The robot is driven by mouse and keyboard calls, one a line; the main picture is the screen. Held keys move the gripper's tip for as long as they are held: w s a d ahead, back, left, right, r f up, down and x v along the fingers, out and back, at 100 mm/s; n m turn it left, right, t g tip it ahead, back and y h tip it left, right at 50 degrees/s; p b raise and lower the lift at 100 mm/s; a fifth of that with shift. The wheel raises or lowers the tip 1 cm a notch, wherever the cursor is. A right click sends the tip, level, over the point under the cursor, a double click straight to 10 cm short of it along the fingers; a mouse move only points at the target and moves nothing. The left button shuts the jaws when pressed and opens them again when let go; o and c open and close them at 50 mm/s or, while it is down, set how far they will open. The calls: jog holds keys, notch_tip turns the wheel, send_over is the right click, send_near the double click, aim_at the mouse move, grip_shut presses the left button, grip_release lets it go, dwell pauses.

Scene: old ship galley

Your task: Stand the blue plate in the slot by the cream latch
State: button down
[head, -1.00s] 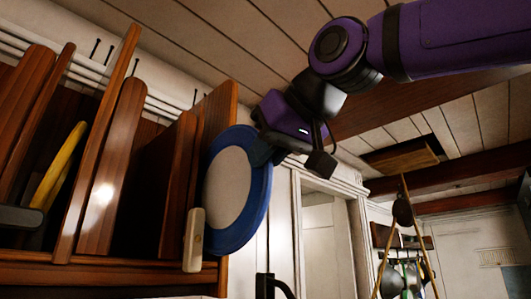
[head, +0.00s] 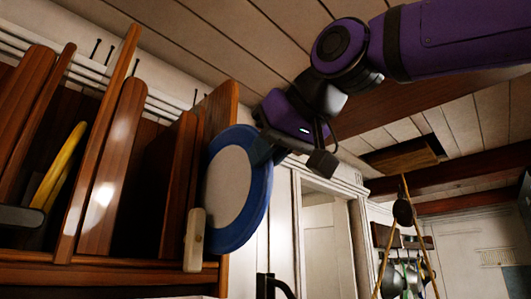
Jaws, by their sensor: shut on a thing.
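The blue plate (head: 262,200) has a pale centre and stands on edge in my gripper (head: 272,150), which is shut on its upper right rim. The plate is at the right end of the wooden rack (head: 165,190). The cream latch (head: 194,240) is upright at the rack's front edge, just left of the plate's lower left side and partly overlapping it in the picture. The slot by the latch is narrow, between wooden dividers, and its inside is mostly hidden. I cannot tell whether the plate touches the rack.
A yellow plate (head: 58,165) stands in a slot at the left, behind a dark grey latch (head: 20,216). Tall wooden dividers (head: 112,165) stick up between the slots. A doorway (head: 320,230) and hanging pans (head: 393,280) are farther back at the right.

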send_near(210, 184)
jog(key=shift+w+a+f, duration=0.1)
jog(key=shift+w+f, duration=0.35)
jog(key=shift+f, duration=0.2)
jog(key=shift+w+a+f, duration=0.1)
jog(key=shift+w+f, duration=0.3)
jog(key=shift+f, duration=0.2)
jog(key=shift+w+a, duration=0.25)
jog(key=shift+w, duration=0.05)
dwell(0.6)
jog(key=w+a, duration=0.4)
jog(key=a, duration=0.1)
jog(key=shift+w+a, duration=0.3)
dwell(1.0)
jog(key=shift+w+a+f, duration=0.1)
jog(key=shift+w+f, duration=0.05)
jog(key=shift+f, duration=0.55)
dwell(0.4)
dwell(0.3)
